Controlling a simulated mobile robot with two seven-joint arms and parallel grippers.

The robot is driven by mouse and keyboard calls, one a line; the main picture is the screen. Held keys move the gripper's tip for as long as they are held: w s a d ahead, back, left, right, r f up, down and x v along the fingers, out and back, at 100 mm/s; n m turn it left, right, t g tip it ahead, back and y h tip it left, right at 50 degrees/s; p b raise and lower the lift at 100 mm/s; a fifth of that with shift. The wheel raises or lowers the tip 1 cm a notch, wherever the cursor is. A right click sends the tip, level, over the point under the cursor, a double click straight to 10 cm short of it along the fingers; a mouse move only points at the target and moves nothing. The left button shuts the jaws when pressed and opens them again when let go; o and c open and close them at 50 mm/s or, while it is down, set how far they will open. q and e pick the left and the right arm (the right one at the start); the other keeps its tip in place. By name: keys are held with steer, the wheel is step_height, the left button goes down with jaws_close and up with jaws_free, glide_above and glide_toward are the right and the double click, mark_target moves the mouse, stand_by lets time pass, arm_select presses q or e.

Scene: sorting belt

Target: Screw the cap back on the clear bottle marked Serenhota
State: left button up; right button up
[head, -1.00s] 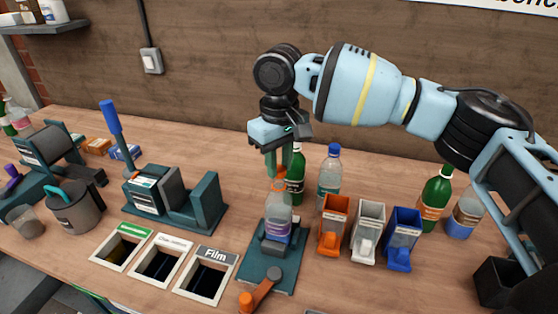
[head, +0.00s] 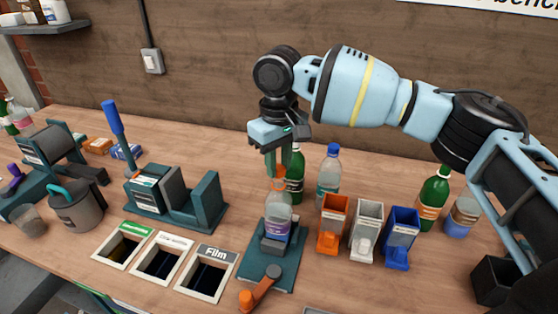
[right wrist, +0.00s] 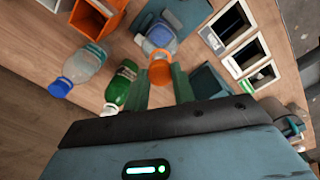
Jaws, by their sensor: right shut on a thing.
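The clear bottle (head: 278,204) with a purple label stands upright in a dark green clamp fixture (head: 257,262); its label is too small to read. My right gripper (head: 278,165) points down over the bottle, its green fingers shut on an orange cap (head: 278,184). The cap is at the bottle's neck; I cannot tell whether it is seated on the thread or just above it. In the right wrist view the orange cap (right wrist: 160,73) shows between the fingers, in line with the bottle (right wrist: 160,38) beyond. My left gripper is not in view.
A green bottle (head: 295,180) and a blue-capped clear bottle (head: 329,172) stand close behind. Orange (head: 332,224), white (head: 366,232) and blue (head: 402,237) bins are to the right. The clamp's orange-ended handle (head: 262,288) sticks out in front. Framed openings (head: 207,274) lie left.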

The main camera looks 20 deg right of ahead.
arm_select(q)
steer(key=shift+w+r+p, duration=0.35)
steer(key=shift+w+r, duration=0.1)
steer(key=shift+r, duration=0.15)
arm_select(e)
steer(key=shift+f, duration=0.25)
stand_by(0.7)
